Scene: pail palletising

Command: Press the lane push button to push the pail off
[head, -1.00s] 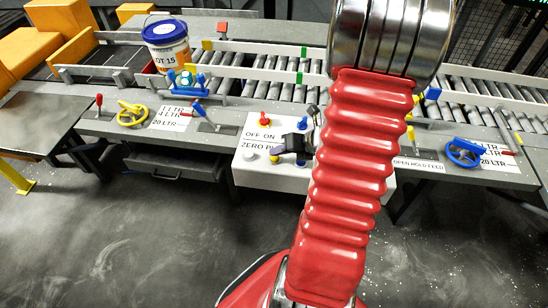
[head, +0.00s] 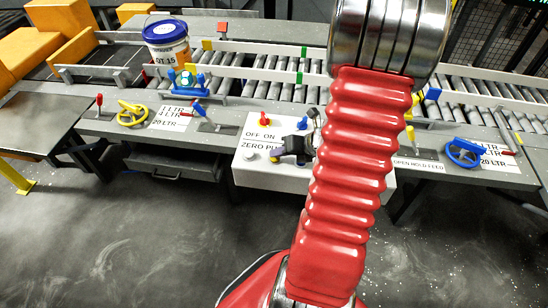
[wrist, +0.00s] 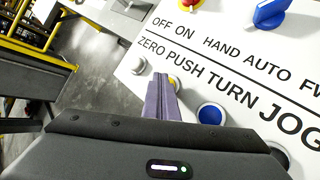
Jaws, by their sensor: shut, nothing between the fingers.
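The white control box (head: 240,172) stands in front of the roller lane in the head view. In the wrist view its panel (wrist: 195,55) carries the words ZERO, PUSH, TURN and JOG above a row of buttons. The push button (wrist: 173,80) shows as a small yellowish edge, mostly hidden behind my fingers. My gripper (wrist: 158,82) is shut and empty, its purple fingertips at that button; I cannot tell whether they touch it. In the head view my gripper (head: 276,156) is low over the box. The white pail with blue lid (head: 167,50) stands upright at the lane's left part.
A pale button (wrist: 139,65) lies left of my fingers and a blue button (wrist: 210,114) right of them. A blue knob (wrist: 270,14) stands higher on the panel. A yellow handwheel (head: 131,115) and blue handwheel (head: 464,153) flank the box.

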